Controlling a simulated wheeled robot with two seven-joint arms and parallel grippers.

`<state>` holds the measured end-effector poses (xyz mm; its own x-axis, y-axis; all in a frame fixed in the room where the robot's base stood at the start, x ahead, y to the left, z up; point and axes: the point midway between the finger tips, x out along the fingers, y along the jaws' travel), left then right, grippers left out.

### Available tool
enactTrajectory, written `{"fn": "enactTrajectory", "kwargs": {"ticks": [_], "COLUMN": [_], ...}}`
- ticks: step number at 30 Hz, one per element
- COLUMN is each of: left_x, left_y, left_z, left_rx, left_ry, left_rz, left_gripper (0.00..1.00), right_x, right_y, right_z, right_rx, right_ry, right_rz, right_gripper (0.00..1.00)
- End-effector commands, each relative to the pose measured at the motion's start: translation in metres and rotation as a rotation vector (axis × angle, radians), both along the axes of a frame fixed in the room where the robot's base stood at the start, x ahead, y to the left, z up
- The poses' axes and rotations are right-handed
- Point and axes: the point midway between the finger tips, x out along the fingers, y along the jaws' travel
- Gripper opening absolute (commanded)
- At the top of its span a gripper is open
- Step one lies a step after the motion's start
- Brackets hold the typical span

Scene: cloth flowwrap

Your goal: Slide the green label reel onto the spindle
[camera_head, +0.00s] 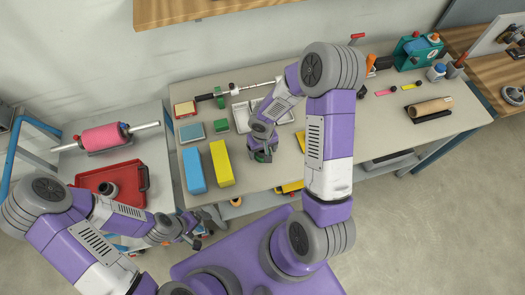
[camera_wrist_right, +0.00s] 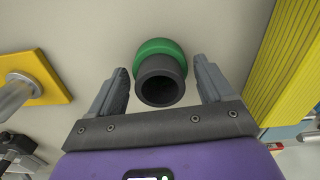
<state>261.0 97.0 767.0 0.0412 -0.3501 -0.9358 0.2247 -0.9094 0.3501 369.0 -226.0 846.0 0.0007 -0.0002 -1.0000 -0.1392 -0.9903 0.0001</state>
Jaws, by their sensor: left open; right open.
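The green label reel (camera_wrist_right: 160,47) has a dark, hollow core standing up toward the camera. In the right wrist view it sits on the table between the fingers of my right gripper (camera_wrist_right: 165,85). The gripper is open, with a gap on each side of the reel. In the head view my right gripper (camera_head: 262,154) mostly hides the reel. A metal post on a yellow plate (camera_wrist_right: 45,75), which looks like the spindle, stands at the left of the wrist view. In the head view the yellow plate (camera_head: 290,187) is partly behind my right arm. My left gripper (camera_head: 190,236) is open and empty near the table's front left corner.
A yellow box (camera_head: 222,163) and a blue box (camera_head: 194,170) stand left of my right gripper. A grey tray (camera_head: 282,117) and a horizontal rod assembly (camera_head: 219,97) lie behind it. A red tray (camera_head: 90,180) and a pink roll (camera_head: 102,137) are on the left side table.

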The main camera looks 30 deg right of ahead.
Motion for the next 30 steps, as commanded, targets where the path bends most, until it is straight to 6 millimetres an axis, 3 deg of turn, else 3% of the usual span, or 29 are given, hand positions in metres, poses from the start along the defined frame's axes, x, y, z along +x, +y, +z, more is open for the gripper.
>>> {"fn": "enactTrajectory", "kwargs": {"ticks": [5,14,30], "left_x": [0.000,0.000,0.000], "left_y": [0.000,0.000,0.000], "left_z": [0.001,0.001,0.015], "left_rx": [0.000,0.000,0.000], "left_ry": [0.000,0.000,0.000], "left_rz": [0.000,0.000,0.000], "left_gripper": [0.90,0.90,0.90], "right_x": [0.000,0.000,0.000], "right_y": [0.000,0.000,0.000], "right_z": [0.001,0.001,0.021], "right_rx": [0.000,0.000,0.000], "right_ry": [0.000,0.000,-0.001], "right_rz": [0.000,0.000,-0.001], "right_gripper": [0.79,0.34,0.33]}}
